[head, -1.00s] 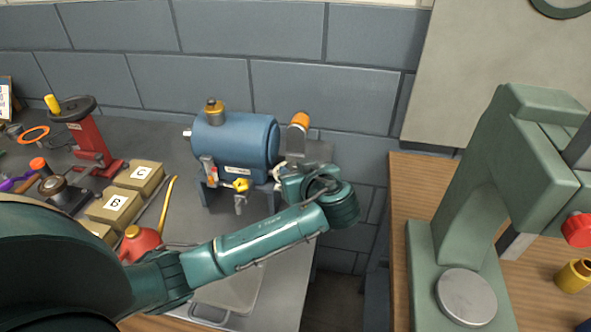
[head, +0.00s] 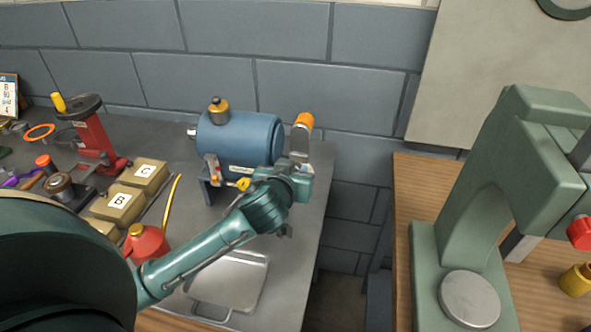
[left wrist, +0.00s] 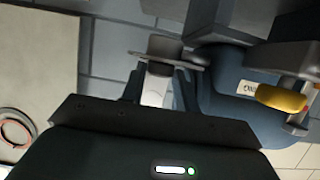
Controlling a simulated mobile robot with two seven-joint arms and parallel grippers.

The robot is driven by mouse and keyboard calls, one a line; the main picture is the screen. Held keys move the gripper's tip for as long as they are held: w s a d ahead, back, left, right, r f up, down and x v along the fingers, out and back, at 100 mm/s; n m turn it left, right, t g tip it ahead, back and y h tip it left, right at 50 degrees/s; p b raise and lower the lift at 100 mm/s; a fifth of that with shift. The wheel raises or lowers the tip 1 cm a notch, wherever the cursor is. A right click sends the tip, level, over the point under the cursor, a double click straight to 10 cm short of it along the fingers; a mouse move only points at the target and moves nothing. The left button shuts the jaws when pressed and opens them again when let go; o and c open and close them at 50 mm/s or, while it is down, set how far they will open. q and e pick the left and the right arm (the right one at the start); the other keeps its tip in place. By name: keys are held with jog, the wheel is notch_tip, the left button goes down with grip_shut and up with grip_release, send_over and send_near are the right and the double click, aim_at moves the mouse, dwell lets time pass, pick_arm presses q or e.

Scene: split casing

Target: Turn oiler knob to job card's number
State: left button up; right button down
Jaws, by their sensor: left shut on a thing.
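A blue cylindrical casing (head: 240,138) stands on the grey bench, with a brass-topped fitting (head: 217,108) upright on top. A yellow knob (head: 243,184) is on its front, seen also in the left wrist view (left wrist: 283,98). An orange-capped grey part (head: 303,122) rises at the casing's right end. My left gripper (head: 299,160) is there, just below the orange cap. In the left wrist view its fingers (left wrist: 155,85) are shut on a grey part; its exact shape is unclear. The job card (head: 9,97) is at the far left, its small print hard to read.
Boxes lettered C (head: 146,172) and B (head: 117,203), a red oil can (head: 147,243) and a metal tray (head: 232,280) are on the bench. A red stand (head: 94,140) is behind. A green press (head: 455,200) stands right, beyond a gap.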

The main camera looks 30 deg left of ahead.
pick_arm(q)
jog(key=shift+a+m+h, duration=0.25)
jog(key=shift+m+h, duration=0.65)
jog(key=shift+h, duration=0.15)
jog(key=shift+a+m+h, duration=0.2)
jog(key=shift+m+h, duration=0.7)
jog(key=shift+h, duration=0.15)
jog(key=o, duration=1)
jog(key=shift+d, duration=0.1)
jog(key=shift+c, duration=0.2)
jog(key=shift+r, duration=0.1)
jog(key=shift+a, duration=0.2)
